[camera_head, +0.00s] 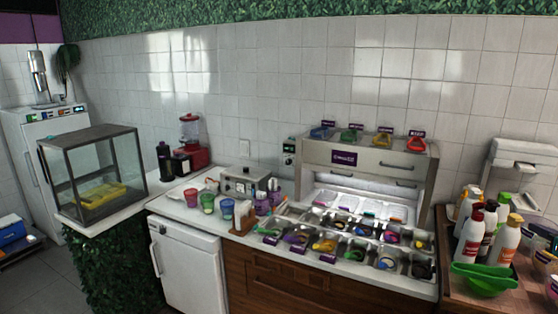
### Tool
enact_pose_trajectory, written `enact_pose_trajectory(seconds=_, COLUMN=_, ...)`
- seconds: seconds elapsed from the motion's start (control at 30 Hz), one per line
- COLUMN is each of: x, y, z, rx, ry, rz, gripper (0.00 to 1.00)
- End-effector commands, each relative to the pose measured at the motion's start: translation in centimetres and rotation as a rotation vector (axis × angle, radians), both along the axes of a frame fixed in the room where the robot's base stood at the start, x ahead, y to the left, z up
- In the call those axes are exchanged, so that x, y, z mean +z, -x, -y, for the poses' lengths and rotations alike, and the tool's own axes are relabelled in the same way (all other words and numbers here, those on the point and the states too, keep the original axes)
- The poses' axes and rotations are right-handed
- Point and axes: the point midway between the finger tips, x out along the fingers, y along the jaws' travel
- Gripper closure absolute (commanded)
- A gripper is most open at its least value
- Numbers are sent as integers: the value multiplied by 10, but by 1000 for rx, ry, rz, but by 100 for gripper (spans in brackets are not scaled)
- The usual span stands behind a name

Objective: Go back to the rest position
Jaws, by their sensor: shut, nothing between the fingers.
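My gripper and arm do not show in the head camera view. The counter (190,215) in front of me holds a topping station (365,155) with several metal trays of toppings. Several coloured cups (207,203) stand on the counter to the left of the trays. Nothing in this view shows where my gripper is relative to these things.
A glass display case (92,172) stands at the left, beside a white machine (38,140). Grey floor (55,280) shows at the lower left.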

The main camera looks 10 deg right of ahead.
Motion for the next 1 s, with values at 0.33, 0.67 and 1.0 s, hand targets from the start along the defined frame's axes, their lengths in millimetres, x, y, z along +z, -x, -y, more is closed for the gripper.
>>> enact_pose_trajectory(seconds=0.33, x=-24, y=-49, z=-33, rx=71, ry=-23, rz=-9, gripper=100)
enact_pose_trajectory(seconds=0.67, x=-91, y=-130, z=-104, rx=202, ry=-90, rz=-42, gripper=100)
enact_pose_trajectory(seconds=1.0, x=-192, y=-206, z=-218, rx=364, ry=-169, rz=-131, gripper=100)
